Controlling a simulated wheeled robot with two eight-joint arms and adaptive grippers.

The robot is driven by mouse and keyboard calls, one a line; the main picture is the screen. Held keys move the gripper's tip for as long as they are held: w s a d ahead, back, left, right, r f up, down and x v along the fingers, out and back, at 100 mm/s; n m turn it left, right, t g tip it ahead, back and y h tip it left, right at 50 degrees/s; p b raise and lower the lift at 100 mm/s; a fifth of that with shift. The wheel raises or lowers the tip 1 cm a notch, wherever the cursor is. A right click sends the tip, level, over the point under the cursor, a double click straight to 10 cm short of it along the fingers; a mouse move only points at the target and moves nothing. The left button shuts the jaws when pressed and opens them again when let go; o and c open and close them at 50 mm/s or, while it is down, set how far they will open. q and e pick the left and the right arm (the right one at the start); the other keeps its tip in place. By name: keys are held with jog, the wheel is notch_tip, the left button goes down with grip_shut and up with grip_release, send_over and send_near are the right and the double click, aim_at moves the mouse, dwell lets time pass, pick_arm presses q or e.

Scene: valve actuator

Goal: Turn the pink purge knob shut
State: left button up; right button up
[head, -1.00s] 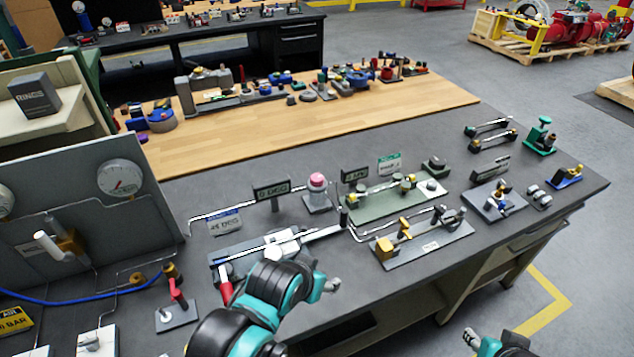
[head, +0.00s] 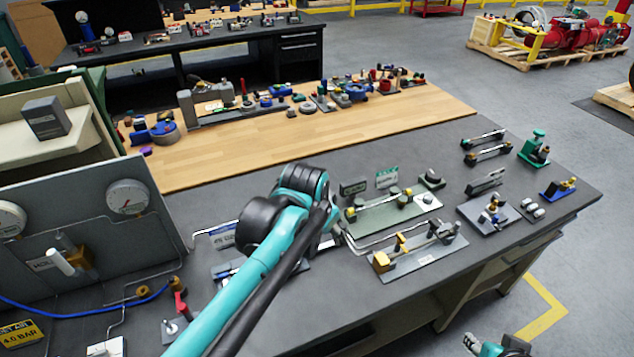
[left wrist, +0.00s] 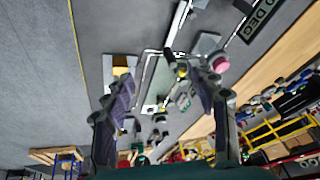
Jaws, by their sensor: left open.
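The pink purge knob (left wrist: 221,64) shows in the left wrist view on its grey base, just right of the right-hand finger. It is outside the gap between the fingers, and I cannot tell whether they touch. In the head view my arm hides the knob. My left gripper (left wrist: 160,74) is open, with nothing held between its fingers. In the head view its jaws are mostly hidden behind my arm over the middle of the dark bench. My right gripper (head: 476,343) shows only partly at the bottom edge, away from the bench, and its jaws are unclear.
A green plate with fittings (head: 385,216) and a grey plate with brass parts (head: 425,252) lie right of my left arm. A gauge panel (head: 90,225) stands at the left. A label plate (left wrist: 262,18) stands near the knob. Bare bench lies towards the wooden strip.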

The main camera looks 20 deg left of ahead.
pick_arm(q)
jog(key=w+a+r+m+g+p, duration=0.1)
jog(key=w+a+r+m+p, duration=0.15)
jog(key=w, duration=0.35)
jog(key=w+a+r+m+g+p, duration=0.1)
jog(key=w+a+p, duration=0.15)
jog(key=w, duration=0.45)
jog(key=w+a+f+m+g+p, duration=0.1)
jog(key=w+a+f, duration=0.1)
jog(key=w, duration=0.1)
jog(key=w+a+f+m+g+p, duration=0.1)
jog(key=w+a+f+p, duration=0.1)
jog(key=w+f, duration=0.1)
jog(key=w+a+f+m+p, duration=0.1)
jog(key=w+a+f+p, duration=0.1)
jog(key=w+a, duration=0.1)
jog(key=shift+w+a+f+m+g, duration=0.1)
jog(key=shift+w+f+m+g, duration=0.05)
jog(key=shift+w+m+g, duration=0.25)
jog(key=shift+w+a+f+p, duration=0.1)
jog(key=shift+a+f+p, duration=0.05)
jog(key=shift+f, duration=0.2)
jog(key=shift+w+a+f+p, duration=0.1)
jog(key=shift+f+p, duration=0.05)
jog(key=shift+f, duration=0.2)
notch_tip(320, 180, down, 7)
jog(key=shift+f, duration=0.15)
jog(key=c, duration=1.2)
